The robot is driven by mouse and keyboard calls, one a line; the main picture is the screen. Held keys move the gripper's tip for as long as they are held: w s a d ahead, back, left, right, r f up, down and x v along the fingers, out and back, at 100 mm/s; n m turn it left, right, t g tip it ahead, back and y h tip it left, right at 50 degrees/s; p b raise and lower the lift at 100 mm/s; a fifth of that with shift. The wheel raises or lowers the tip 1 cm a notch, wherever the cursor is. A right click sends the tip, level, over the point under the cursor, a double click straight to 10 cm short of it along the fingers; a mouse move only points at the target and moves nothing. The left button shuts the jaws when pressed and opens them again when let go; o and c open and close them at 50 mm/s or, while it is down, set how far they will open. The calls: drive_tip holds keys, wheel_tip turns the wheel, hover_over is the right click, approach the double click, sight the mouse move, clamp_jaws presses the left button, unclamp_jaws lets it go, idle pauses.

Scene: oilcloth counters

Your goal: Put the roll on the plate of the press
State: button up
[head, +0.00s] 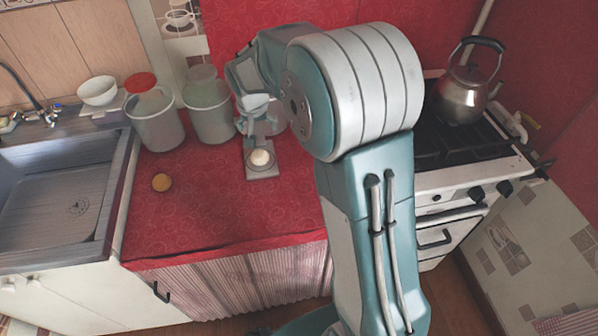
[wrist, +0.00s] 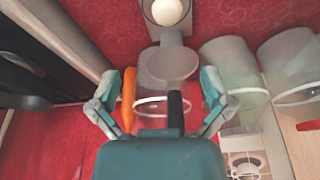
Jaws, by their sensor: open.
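A pale round roll (head: 260,157) sits on the grey plate (head: 263,172) of the press, which stands on the red counter. In the wrist view the roll (wrist: 167,12) shows at the top edge, on the grey plate (wrist: 150,22). The press's rounded, see-through upper part (wrist: 172,63) lies between the roll and my gripper. My gripper (wrist: 160,76) is open, its two fingers spread wide with nothing held between them, apart from the roll. In the head view my gripper (head: 252,114) is partly hidden by my arm, near the press's rear part.
Two translucent canisters, one red-lidded (head: 157,122) and one pale-lidded (head: 209,108), stand behind on the left. An orange ball (head: 161,182) lies on the counter. An orange elongated thing (wrist: 129,98) shows beside my left finger. A stove with a kettle (head: 463,95) is right; the counter front is clear.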

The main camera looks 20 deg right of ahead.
drive_tip(key=s+d+r+n+t, duration=0.1)
drive_tip(key=s+r+n, duration=0.1)
drive_tip(key=s+r, duration=1.15)
drive_tip(key=s+f+n+t+y, duration=0.1)
drive_tip(key=s+n, duration=0.1)
drive_tip(key=s, duration=1.5)
drive_tip(key=shift+f, duration=0.25)
